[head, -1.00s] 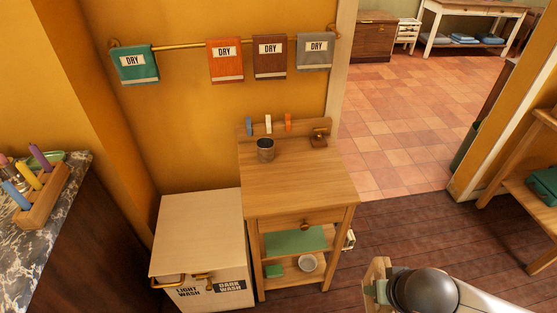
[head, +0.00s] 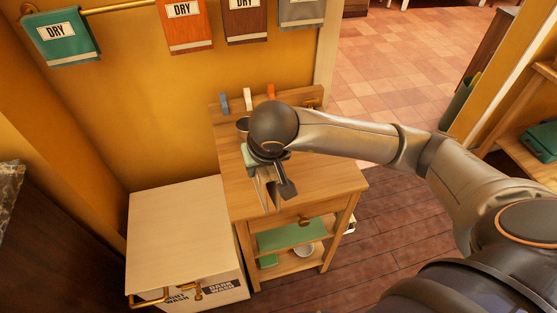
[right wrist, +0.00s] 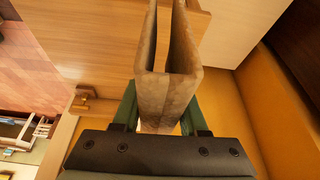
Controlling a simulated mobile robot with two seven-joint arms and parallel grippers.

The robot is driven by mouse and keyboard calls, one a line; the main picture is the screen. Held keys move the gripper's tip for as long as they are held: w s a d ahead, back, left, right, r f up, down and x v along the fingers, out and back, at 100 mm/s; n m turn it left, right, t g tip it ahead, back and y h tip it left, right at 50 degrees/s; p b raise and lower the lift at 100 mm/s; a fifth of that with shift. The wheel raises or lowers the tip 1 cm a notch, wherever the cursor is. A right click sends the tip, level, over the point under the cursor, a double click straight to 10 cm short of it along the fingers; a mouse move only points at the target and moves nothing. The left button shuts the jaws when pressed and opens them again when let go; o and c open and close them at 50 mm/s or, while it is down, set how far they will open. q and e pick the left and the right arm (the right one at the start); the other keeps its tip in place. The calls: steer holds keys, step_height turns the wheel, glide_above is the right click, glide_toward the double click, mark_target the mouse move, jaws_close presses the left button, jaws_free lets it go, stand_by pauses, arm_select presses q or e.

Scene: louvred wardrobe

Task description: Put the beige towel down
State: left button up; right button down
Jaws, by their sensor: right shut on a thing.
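The beige towel (right wrist: 165,85) is folded and hangs between the green fingers of my right gripper (right wrist: 160,112) in the right wrist view. In the head view my right gripper (head: 262,165) is over the small wooden table (head: 325,178), shut on the beige towel (head: 267,190). My arm hides part of the tabletop and much of the towel. I cannot tell whether the towel touches the tabletop. My left gripper is not in view.
A dark cup (head: 242,126) on the table is partly hidden behind my wrist. Pegs stand at its back edge. A pale laundry hamper (head: 175,230) with its lid shut stands left of the table. Several towels hang on a brass rail (head: 115,8) above.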

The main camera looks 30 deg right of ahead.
step_height(320, 180, up, 5)
steer(key=w+a+b, duration=0.2)
steer(key=w+b, duration=0.1)
steer(key=b, duration=0.1)
steer(key=shift+m, duration=0.3)
steer(key=w+d+f, duration=0.1)
steer(key=d+f, duration=0.2)
steer(key=d, duration=0.1)
steer(key=d+f, duration=0.4)
steer(key=d, duration=0.1)
steer(key=w+d+f, duration=0.1)
steer(key=d+f, duration=0.3)
steer(key=shift+w+d+f+p, duration=0.2)
steer(key=shift+w+f+p, duration=0.05)
steer(key=shift+w+p, duration=0.05)
steer(key=shift+f, duration=0.4)
steer(key=c, duration=0.9)
jaws_free()
steer(key=shift+f, duration=0.15)
steer(key=o, duration=0.5)
steer(key=shift+c, duration=0.2)
